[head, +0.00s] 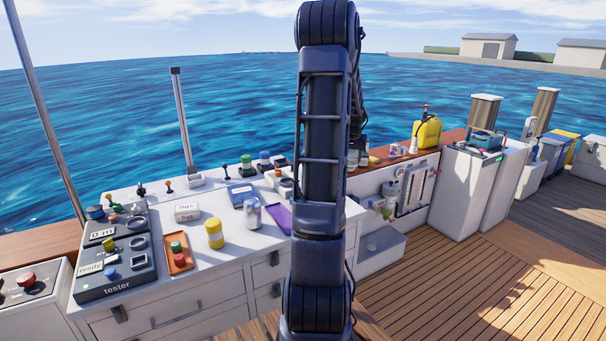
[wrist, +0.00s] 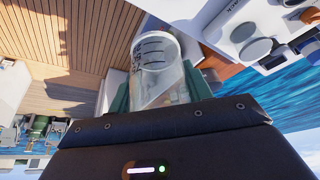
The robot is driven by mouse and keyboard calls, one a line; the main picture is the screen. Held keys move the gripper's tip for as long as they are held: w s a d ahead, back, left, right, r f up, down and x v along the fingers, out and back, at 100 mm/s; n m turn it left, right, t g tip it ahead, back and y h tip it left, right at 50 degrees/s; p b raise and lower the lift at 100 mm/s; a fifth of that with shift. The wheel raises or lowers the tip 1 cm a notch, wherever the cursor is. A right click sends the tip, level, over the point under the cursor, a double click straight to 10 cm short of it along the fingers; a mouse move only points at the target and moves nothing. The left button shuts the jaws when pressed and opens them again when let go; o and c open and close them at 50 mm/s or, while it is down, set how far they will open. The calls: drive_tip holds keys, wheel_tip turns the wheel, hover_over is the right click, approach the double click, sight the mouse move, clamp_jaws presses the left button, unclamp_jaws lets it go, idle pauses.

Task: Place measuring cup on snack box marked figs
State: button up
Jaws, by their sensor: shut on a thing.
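The measuring cup (wrist: 155,62) is clear with dark marks. In the wrist view it sits between the fingers of my gripper (wrist: 158,92), which is shut on it. In the head view my own arm hides the gripper and the held cup. The snack box marked figs (head: 187,212) is a small white box with dark lettering. It lies on the white counter (head: 205,263), left of my arm, between the tester and the yellow jar. Its top looks bare. I cannot make out the box in the wrist view.
A yellow jar (head: 215,234), an orange tray (head: 178,254) and a clear jar (head: 252,212) stand near the box. The tester (head: 115,262) is at the counter's left. A purple item (head: 279,217) and a blue box (head: 241,195) lie rightward. Some bare counter shows in front.

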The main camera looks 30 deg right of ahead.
drive_tip(key=w+a+r+n+y, duration=0.1)
drive_tip(key=w+a+n, duration=0.2)
drive_tip(key=w+a, duration=0.9)
wheel_tip(320, 180, up, 4)
drive_tip(key=n+t+y, duration=0.1)
drive_tip(key=n+y, duration=0.3)
drive_tip(key=n, duration=0.6)
hover_over(185, 206)
wheel_tip(185, 206, down, 20)
drive_tip(key=shift+w+d+r, duration=0.1)
drive_tip(key=shift+r, duration=0.15)
drive_tip(key=shift+f, duration=0.1)
drive_tip(key=o, duration=1)
